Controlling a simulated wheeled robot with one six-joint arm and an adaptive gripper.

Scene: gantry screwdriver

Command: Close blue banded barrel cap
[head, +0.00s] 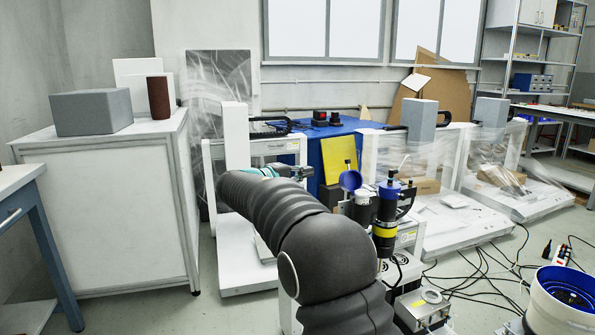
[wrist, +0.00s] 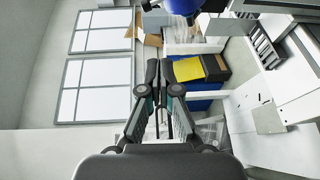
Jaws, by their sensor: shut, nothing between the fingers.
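A round blue cap (head: 350,180) stands tilted up, apparently open, above a dark and white barrel (head: 362,208) on the screwdriver unit. Next to it on the right is a taller black barrel (head: 384,216) with a blue top and a yellow band lower down. I cannot tell a blue band on either barrel for sure. My gripper (head: 308,172) is shut and empty, left of the cap and apart from it. In the wrist view the closed fingers (wrist: 160,72) point up the picture, and a blue rounded part (wrist: 184,6) is cut off at the top edge.
A metal box (head: 423,308) stands below the barrels. A blue-rimmed white drum (head: 562,305) is at lower right, with cables on the floor. White gantry frames stand behind, near a blue cabinet (head: 330,140) with a yellow panel (head: 340,160). A white cabinet (head: 105,205) is at left.

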